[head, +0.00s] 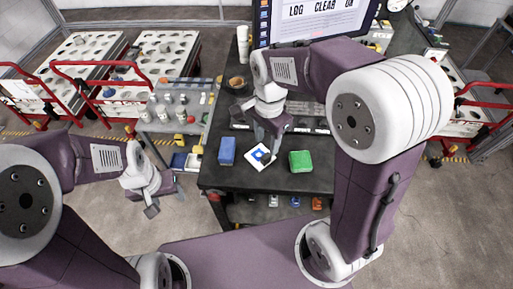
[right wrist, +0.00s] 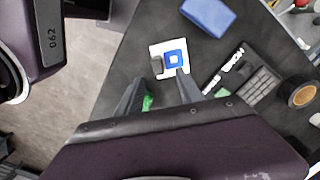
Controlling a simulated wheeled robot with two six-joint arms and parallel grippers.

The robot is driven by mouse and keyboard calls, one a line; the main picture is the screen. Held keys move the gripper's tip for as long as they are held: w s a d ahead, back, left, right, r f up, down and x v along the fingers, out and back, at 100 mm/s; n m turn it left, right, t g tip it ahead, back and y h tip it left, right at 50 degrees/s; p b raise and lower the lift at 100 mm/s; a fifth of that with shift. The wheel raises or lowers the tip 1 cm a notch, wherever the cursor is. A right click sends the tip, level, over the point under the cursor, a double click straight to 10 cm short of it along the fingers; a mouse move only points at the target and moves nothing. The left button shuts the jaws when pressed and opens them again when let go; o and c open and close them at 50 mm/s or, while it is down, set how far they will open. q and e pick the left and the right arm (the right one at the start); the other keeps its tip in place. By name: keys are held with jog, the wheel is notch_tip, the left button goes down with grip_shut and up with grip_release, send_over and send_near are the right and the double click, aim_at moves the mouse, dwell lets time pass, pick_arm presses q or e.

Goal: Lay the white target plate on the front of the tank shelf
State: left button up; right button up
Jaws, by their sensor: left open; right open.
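The white target plate (head: 251,153) lies tilted in angle on the black table, a square with a blue square mark. In the right wrist view the plate (right wrist: 165,46) lies just beyond the fingertips, with a small grey piece at its left side. My right gripper (head: 271,141) is above the table at the plate's upper edge, open and empty. The right wrist view shows its spread fingers (right wrist: 160,84). My left gripper (head: 154,203) is open and empty, left of the table above the floor. I cannot tell for sure which surface is the tank shelf.
A blue block (head: 227,151) lies left of the plate and a green block (head: 300,161) lies right of it. A grey cart (head: 163,126) with bottles stands left of the table. Small coloured items sit on a low shelf under the table. A monitor (head: 315,18) stands behind.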

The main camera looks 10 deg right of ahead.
aim_at(266, 156)
jog(key=shift+s+d+f, duration=0.35)
jog(key=shift+s+f, duration=0.1)
jog(key=shift+s, duration=0.1)
jog(key=shift+s+d+f, duration=0.3)
jog(key=shift+s+f, duration=0.15)
jog(key=shift+s, duration=0.05)
jog(key=shift+w+a+f, duration=0.15)
jog(key=shift+w, duration=0.15)
jog(key=shift+w+a+f+p, duration=0.35)
jog(key=shift+w+f+p, duration=0.05)
jog(key=shift+f, duration=0.2)
jog(key=shift+w+a+f+p, duration=0.35)
jog(key=shift+w+f, duration=0.05)
jog(key=shift+f, duration=0.2)
notch_tip(266, 156, down, 3)
jog(key=shift+s+r, duration=0.1)
jog(key=shift+r, duration=0.05)
jog(key=shift+s+d, duration=0.35)
jog(key=shift+s, duration=0.05)
pick_arm(q)
notch_tip(266, 156, up, 2)
jog(key=shift+s+r, duration=0.1)
pick_arm(e)
jog(key=shift+w+a, duration=0.25)
grip_shut()
